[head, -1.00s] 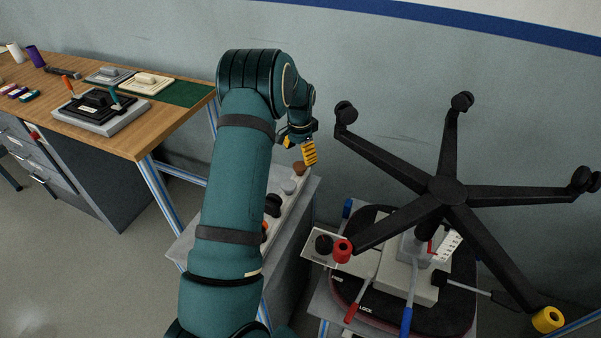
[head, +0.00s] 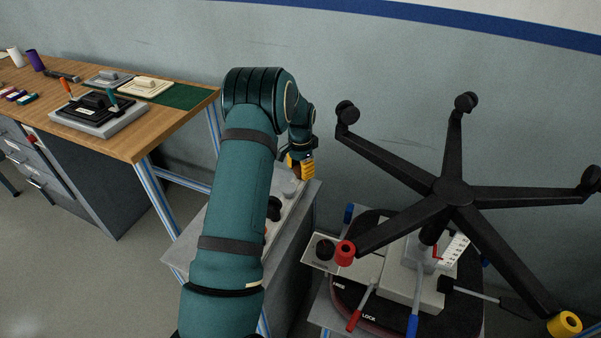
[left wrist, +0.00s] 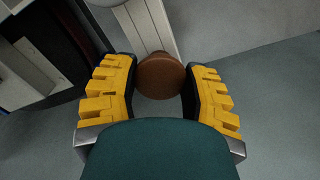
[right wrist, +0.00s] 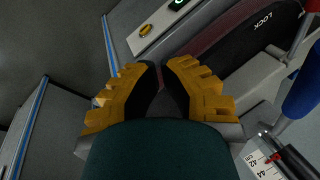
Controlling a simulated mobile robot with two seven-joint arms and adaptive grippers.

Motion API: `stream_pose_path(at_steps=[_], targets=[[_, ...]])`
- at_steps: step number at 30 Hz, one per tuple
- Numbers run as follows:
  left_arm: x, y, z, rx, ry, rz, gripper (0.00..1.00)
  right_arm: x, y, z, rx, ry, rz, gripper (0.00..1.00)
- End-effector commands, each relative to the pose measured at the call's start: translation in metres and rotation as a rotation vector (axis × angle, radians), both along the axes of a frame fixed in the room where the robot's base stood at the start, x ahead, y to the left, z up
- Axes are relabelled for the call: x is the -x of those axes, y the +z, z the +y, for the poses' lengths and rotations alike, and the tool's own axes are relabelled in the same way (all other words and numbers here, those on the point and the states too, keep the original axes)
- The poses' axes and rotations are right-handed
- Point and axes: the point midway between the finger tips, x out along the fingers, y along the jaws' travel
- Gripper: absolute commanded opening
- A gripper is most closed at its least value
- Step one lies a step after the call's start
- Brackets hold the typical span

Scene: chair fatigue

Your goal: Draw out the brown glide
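The brown glide (left wrist: 160,76) is a round brown disc at the end of a pale rail in the left wrist view. In the head view only a small part of it (head: 297,171) shows beside the fingers. My left gripper (left wrist: 162,72) has its fingers on either side of the glide, close to its sides. I cannot make out firm contact. My left gripper (head: 302,166) also shows in the head view, low over the pale rail. My right gripper (right wrist: 163,64) has its fingertips together with nothing seen between them.
The rail also carries a grey glide (head: 288,186) and a black one (head: 274,208). To the right, an upturned black chair base (head: 452,190) spreads its legs over a grey fixture. A wooden bench (head: 140,147) stands at the left.

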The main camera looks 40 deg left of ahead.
Motion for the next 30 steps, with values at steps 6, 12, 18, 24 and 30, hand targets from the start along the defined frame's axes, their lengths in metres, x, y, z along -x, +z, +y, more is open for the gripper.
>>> stream_pose_path(at_steps=[6,12,18,24,30], targets=[[0.0,0.002,0.0,0.0,0.0,0.0,0.16,0.0,0.001,0.0,0.0,0.0,0.0,0.0],[0.0,0.008,0.0,0.0,0.0,0.0,0.16,0.0,0.005,0.0,0.0,0.0,0.0,0.0],[0.0,0.014,0.0,0.0,0.0,0.0,0.16,0.0,0.009,0.0,0.0,0.0,0.0,0.0],[0.0,0.02,0.0,0.0,0.001,-0.001,0.16,0.0,0.013,0.0,0.0,0.0,0.0,0.0],[0.0,0.027,0.0,0.0,0.0,-0.001,0.16,0.0,0.018,0.0,0.0,0.0,0.0,0.0]])
